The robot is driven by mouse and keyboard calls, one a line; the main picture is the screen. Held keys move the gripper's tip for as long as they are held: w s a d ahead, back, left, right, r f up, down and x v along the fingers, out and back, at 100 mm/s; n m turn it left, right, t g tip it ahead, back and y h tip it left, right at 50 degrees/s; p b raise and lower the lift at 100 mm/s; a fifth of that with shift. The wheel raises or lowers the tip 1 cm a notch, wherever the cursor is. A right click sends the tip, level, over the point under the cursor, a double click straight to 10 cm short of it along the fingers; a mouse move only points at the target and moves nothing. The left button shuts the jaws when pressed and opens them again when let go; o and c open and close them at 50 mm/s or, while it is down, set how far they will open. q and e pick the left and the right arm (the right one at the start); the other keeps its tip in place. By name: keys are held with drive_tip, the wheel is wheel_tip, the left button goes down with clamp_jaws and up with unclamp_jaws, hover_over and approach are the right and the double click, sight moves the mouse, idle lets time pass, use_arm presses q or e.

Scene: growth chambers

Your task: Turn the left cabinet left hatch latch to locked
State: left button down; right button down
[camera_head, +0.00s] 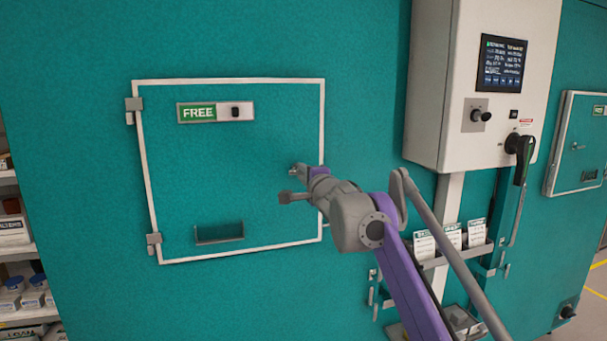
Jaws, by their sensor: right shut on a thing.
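The left hatch (230,160) is a teal door with a white border and two hinges on its left side. A green FREE sign (198,113) with a small dark part beside it is near its top. The hatch latch (296,169) is a small grey piece near the door's right edge, mostly hidden by my gripper. My right gripper (302,171) reaches in from the lower right and is shut on the latch. The latch's exact angle cannot be told. My left gripper is not in view.
A white control box (457,85) with a screen, knob and black handle (522,150) is right of the hatch. Below it is a rack with cards (450,237). Another small hatch (583,125) is at far right. Shelves (15,255) with boxes stand at far left.

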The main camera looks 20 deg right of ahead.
drive_tip(key=c, duration=0.8)
unclamp_jaws()
drive_tip(key=shift+c, duration=0.2)
drive_tip(key=s+b, duration=0.2)
drive_tip(key=s, duration=0.9)
drive_tip(key=shift+d, duration=0.2)
drive_tip(key=shift+w, duration=0.1)
